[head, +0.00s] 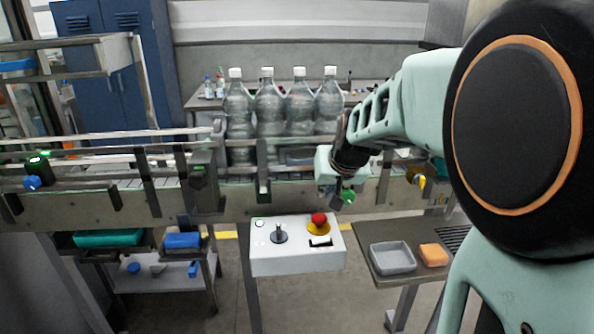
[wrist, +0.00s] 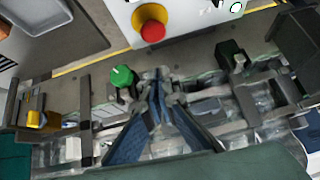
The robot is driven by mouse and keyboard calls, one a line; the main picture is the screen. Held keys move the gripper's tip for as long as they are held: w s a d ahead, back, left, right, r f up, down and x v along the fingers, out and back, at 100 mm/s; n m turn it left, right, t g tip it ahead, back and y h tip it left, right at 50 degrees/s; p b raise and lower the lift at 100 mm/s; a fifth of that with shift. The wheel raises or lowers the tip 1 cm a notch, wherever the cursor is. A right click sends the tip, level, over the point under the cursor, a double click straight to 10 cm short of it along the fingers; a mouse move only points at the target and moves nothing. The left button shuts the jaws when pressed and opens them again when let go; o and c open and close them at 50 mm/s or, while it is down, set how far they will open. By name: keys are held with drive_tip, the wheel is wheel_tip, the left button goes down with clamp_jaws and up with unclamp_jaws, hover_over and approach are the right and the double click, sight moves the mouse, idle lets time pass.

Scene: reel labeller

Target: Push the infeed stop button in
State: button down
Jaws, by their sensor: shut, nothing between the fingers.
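The infeed stop button, taken to be the red mushroom button (head: 319,219) on a yellow collar, sits on the top face of a white control box (head: 285,264) in the head view. It also shows near the top of the wrist view (wrist: 152,30). Whether it is pressed in cannot be told. My gripper (head: 337,203) is shut and empty, above and slightly right of the button, in front of the conveyor. In the wrist view the dark fingers (wrist: 159,76) meet below the red button in the picture, apart from it.
A green knob (head: 348,196) is close beside my gripper. The box also carries a black lever (head: 279,235). Behind is the conveyor rail (head: 110,207) with several clear bottles (head: 269,105). A side table with a grey tray (head: 392,258) and orange block (head: 434,255) stands right.

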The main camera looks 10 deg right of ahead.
sight(319, 214)
drive_tip(key=w+f+b, duration=0.1)
drive_tip(key=f, duration=0.1)
drive_tip(key=f+b, duration=0.1)
drive_tip(key=f, duration=0.1)
drive_tip(key=w+f+b, duration=0.1)
drive_tip(key=f, duration=0.1)
drive_tip(key=shift+w+a, duration=0.15)
drive_tip(key=shift+w, duration=0.15)
drive_tip(key=shift+s+f+b, duration=0.15)
drive_tip(key=shift+f+b, duration=0.15)
drive_tip(key=shift+f, duration=0.4)
